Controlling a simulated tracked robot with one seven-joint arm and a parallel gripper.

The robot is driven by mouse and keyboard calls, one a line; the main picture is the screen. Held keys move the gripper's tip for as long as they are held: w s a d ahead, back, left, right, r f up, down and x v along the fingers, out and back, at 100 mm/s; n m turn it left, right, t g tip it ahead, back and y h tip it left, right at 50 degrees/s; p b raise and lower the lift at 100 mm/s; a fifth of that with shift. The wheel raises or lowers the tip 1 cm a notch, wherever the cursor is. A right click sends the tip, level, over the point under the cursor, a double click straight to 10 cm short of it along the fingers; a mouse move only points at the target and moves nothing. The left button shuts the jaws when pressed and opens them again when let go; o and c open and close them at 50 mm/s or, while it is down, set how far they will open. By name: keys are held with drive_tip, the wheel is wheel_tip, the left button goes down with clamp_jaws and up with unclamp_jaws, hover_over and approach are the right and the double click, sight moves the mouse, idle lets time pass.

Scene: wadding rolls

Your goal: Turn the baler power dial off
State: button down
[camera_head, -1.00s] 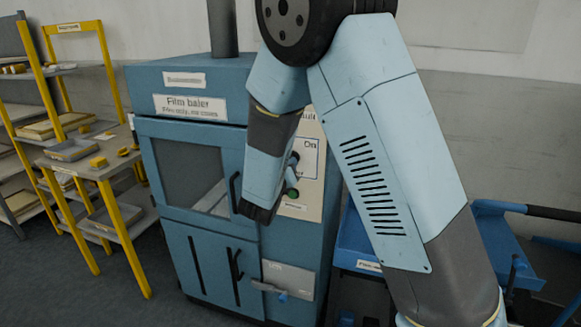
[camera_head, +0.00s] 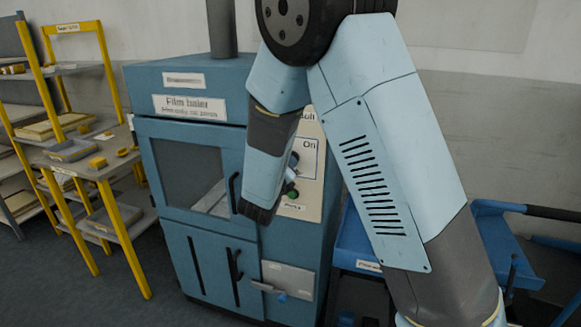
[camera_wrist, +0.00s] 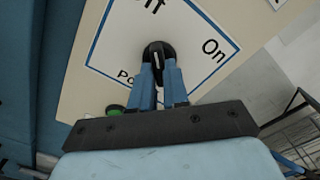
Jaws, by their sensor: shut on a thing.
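The film baler (camera_head: 190,165) stands in the middle of the head view, its control panel partly behind my arm. The black power dial (camera_wrist: 157,48) sits on a white, blue-bordered label near the top middle of the wrist view. "On" is printed to its right and a cut-off word ending in "ff" above it. A pale mark on the dial runs roughly up and down in the wrist view. My gripper (camera_wrist: 159,72) is shut on the dial, with its two blue fingers on either side.
A green button (camera_wrist: 115,109) lies just left of my fingers and also shows in the head view (camera_head: 292,194). The baler's door handle (camera_head: 234,192) is close to my wrist. A yellow-framed bench (camera_head: 90,165) stands left; a blue cart (camera_head: 360,245) stands right.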

drive_tip(key=c, duration=1.1)
unclamp_jaws()
drive_tip(key=v, duration=1.3)
drive_tip(key=shift+s+a, duration=0.1)
drive_tip(key=shift+s, duration=0.2)
